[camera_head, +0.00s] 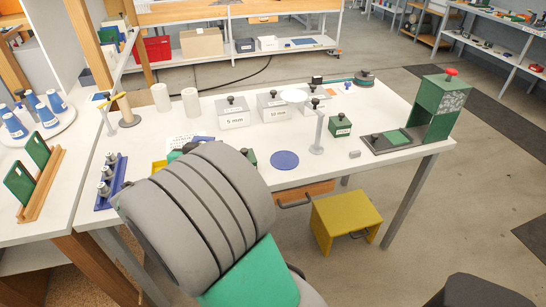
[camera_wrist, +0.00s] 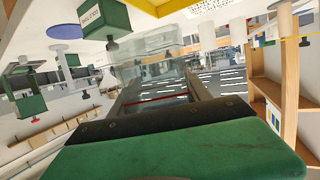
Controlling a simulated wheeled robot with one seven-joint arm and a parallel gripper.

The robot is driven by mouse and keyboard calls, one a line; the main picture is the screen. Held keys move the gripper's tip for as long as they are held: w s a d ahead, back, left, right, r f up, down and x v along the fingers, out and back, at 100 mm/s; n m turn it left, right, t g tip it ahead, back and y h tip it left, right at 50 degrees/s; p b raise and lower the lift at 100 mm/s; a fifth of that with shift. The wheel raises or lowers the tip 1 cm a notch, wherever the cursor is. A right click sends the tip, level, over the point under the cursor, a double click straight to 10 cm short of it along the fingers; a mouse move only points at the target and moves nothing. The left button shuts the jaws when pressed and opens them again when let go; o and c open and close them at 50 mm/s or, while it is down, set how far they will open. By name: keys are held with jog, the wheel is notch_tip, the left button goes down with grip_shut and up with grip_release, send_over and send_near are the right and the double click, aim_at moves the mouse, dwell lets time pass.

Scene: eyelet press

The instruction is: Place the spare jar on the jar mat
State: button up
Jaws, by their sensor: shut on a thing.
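A clear, see-through vessel, which looks like the spare jar (camera_wrist: 148,58), fills the middle of the wrist view. My gripper (camera_wrist: 158,92) is shut on it; its fingers are partly hidden behind the dark and green gripper body. In the head view my grey and green arm covers the front left of the table and hides the gripper and the jar. A flat blue disc, which looks like the jar mat (camera_head: 285,160), lies bare near the table's front edge, just right of my arm. It also shows tilted at the upper left of the wrist view (camera_wrist: 65,31).
The white table (camera_head: 345,165) holds a green press (camera_head: 438,108) at right, a green box (camera_head: 340,126) and a grey post (camera_head: 317,135) near the disc. White labelled boxes (camera_head: 232,118) stand behind. A yellow stool (camera_head: 345,218) stands in front, below the tabletop.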

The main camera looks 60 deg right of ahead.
jog(key=s+d+r+m+g+h+p, duration=0.1)
jog(key=s+d+m+g, duration=0.15)
jog(key=s+d, duration=0.35)
jog(key=s+d+r+m+g, duration=0.2)
jog(key=s+d+g, duration=0.1)
jog(key=s+d, duration=0.3)
jog(key=d+f+p, duration=0.1)
jog(key=d+f, duration=0.2)
jog(key=d, duration=0.1)
jog(key=s+d+f+p, duration=0.1)
jog(key=d+f, duration=0.2)
jog(key=d, duration=0.1)
jog(key=s+d+f+p, duration=0.1)
jog(key=d+f, duration=0.2)
jog(key=d, duration=0.1)
jog(key=shift+s+d+f, duration=0.1)
jog(key=shift+s+f, duration=0.15)
jog(key=shift+f, duration=0.15)
notch_tip(320, 180, down, 3)
jog(key=shift+d+r+p, duration=0.1)
jog(key=shift+r+p, duration=0.05)
jog(key=shift+p, duration=0.3)
jog(key=shift+f, duration=0.3)
jog(key=shift+f, duration=0.1)
jog(key=shift+f+b, duration=0.1)
jog(key=shift+b, duration=0.25)
jog(key=o, duration=1.4)
